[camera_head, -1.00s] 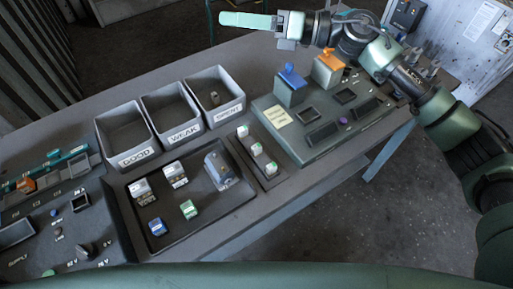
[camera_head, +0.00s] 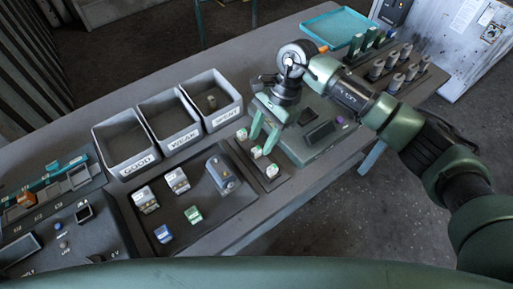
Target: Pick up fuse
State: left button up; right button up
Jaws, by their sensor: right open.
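Three small white-and-green pieces, likely the fuses, stand in a row on a narrow dark strip (camera_head: 245,158): a far one (camera_head: 242,134), a middle one (camera_head: 257,152) and a near one (camera_head: 272,171). My right gripper (camera_head: 262,145) points down over this row, with its two green fingers apart and nothing seen between them. Its fingertips are close to the middle piece; I cannot tell whether they touch it. My left gripper is not in view.
Bins marked GOOD (camera_head: 118,128), WEAK (camera_head: 160,106) and SPENT (camera_head: 194,80) stand behind; the last holds a small cylinder (camera_head: 211,101). A dark tray (camera_head: 210,222) holds several blocks. A grey-green panel (camera_head: 300,155) lies right of the strip, and a blue tray (camera_head: 312,24) at the back.

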aim_at(256, 152)
jog(key=shift+p+x, duration=0.3)
jog(key=shift+x, duration=1.2)
grip_shut()
jog(key=shift+r, duration=0.15)
